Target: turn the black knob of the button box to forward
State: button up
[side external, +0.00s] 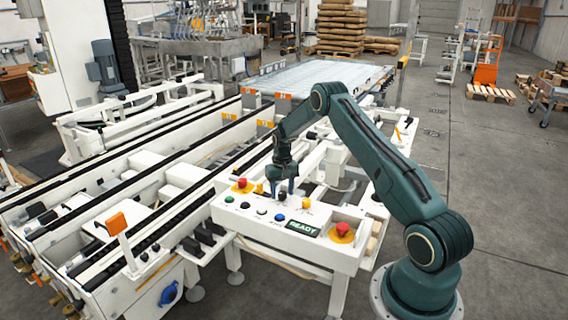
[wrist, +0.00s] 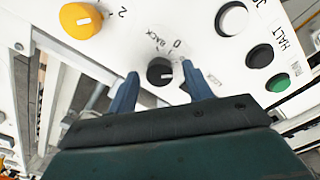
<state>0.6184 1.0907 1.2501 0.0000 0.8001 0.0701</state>
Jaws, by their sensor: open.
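The white button box (side external: 290,248) stands in front of my arm in the side view, with a row of buttons and knobs on its top. The black knob (wrist: 160,71) is in the middle of the wrist view, with a small light mark on its face. "BACK" and "0" are printed above it; lettering to its right is partly hidden by a finger. My gripper (wrist: 160,76) is open, with one blue finger on each side of the knob; contact cannot be told. In the side view my gripper (side external: 283,188) points down at the panel and hides the knob.
A yellow knob (wrist: 82,20) is at upper left in the wrist view. White (wrist: 232,18), black (wrist: 260,56) and green (wrist: 277,82) buttons sit to the right. A red emergency button (side external: 343,229) and a READY display (side external: 303,228) are on the box's near side.

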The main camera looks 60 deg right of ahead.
aim_at(282, 192)
jog(key=shift+r, duration=0.1)
notch_tip(282, 192, up, 14)
dwell(0.7)
jog(key=shift+a, duration=0.1)
